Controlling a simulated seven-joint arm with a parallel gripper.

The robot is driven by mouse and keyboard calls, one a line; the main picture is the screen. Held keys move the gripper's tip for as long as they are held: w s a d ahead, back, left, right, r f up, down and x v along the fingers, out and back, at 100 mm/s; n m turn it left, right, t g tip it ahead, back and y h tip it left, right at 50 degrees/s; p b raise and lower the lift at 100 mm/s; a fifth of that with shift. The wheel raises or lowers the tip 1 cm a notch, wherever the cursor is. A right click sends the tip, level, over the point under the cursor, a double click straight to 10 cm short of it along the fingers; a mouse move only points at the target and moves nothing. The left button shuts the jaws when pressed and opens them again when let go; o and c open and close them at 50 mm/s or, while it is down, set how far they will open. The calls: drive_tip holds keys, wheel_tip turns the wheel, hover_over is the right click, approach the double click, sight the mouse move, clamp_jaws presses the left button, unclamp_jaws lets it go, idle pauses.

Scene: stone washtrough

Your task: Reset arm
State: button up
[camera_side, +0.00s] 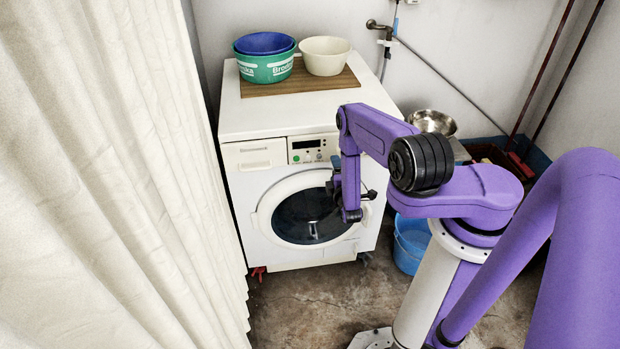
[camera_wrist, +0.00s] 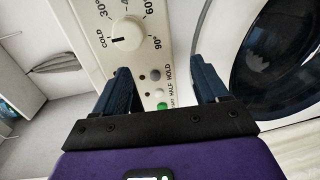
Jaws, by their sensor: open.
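My gripper (camera_side: 337,191) is in front of the white washing machine (camera_side: 262,187), near the right edge of its round door (camera_side: 306,215). In the wrist view my gripper (camera_wrist: 168,80) shows two dark blue fingers held apart, with nothing between them. Behind the gap is the control panel (camera_wrist: 113,58) with a white dial (camera_wrist: 124,33), a grey button (camera_wrist: 154,75) and a green button (camera_wrist: 162,106). The dark door glass (camera_wrist: 280,60) is at the right. The door looks closed in the side view.
A wooden board (camera_side: 300,86) on the machine carries a green and blue basin (camera_side: 266,68) and a cream bowl (camera_side: 325,58). A cream curtain (camera_side: 110,180) hangs at left. A blue bucket (camera_side: 409,250) and a metal bowl (camera_side: 432,122) are at right. Bare floor (camera_side: 315,300) lies in front.

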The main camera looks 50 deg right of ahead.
drive_tip(key=w+a+r+g+y, duration=0.1)
drive_tip(key=w+a+r+y, duration=0.2)
drive_tip(key=w+a+y, duration=0.3)
drive_tip(key=w+a+r+y, duration=0.3)
drive_tip(key=w+a+y, duration=0.1)
drive_tip(key=w+a, duration=0.4)
drive_tip(key=s+a+r+n+g+y, duration=0.1)
drive_tip(key=a+r+g+y, duration=0.25)
drive_tip(key=a+r, duration=0.85)
drive_tip(key=s+a+r+n+g, duration=0.15)
drive_tip(key=s+a+r, duration=0.25)
drive_tip(key=s, duration=0.4)
drive_tip(key=s+a+r+g, duration=0.25)
drive_tip(key=s+r, duration=0.25)
drive_tip(key=s, duration=0.4)
drive_tip(key=s+d+r+g, duration=0.1)
drive_tip(key=s+d+r, duration=0.2)
drive_tip(key=s, duration=0.7)
drive_tip(key=s+d+r+n+g+h, duration=0.1)
drive_tip(key=s+d+r+g, duration=0.1)
drive_tip(key=s, duration=0.8)
wheel_tip(320, 180, up, 2)
drive_tip(key=shift+s+d+r, duration=0.1)
drive_tip(key=shift+s+d, duration=0.3)
drive_tip(key=shift+d, duration=0.5)
